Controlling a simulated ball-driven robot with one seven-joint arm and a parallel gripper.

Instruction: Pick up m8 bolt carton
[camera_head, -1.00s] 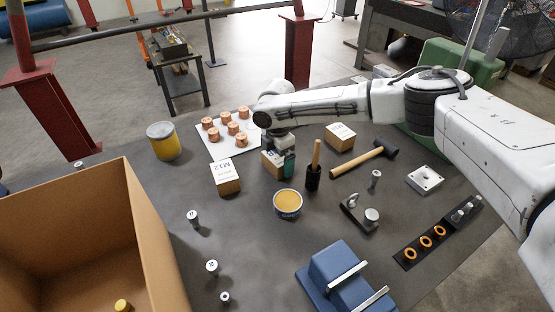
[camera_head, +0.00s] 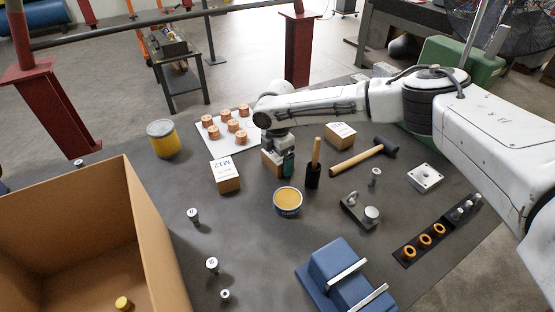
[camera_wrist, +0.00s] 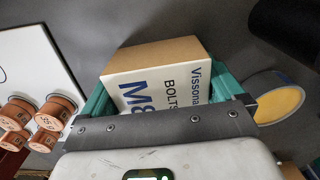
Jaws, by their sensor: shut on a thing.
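The M8 bolt carton (camera_wrist: 165,75) is a small brown box with a white label reading "Vissona BOLTS M8" in the wrist view. My gripper (camera_wrist: 168,98) has its teal fingers on either side of the carton, shut on it. In the head view the carton (camera_head: 270,163) shows only in part beneath my gripper (camera_head: 279,165), which hides the rest. I cannot tell whether the carton is clear of the table.
The M12 carton (camera_head: 226,176) stands to the left, another carton (camera_head: 341,136) to the right. A tin (camera_head: 288,202) and a dark holder with a wooden handle (camera_head: 313,176) are close by. Copper parts lie on a white sheet (camera_head: 219,151) behind. A large open box (camera_head: 160,230) is at left.

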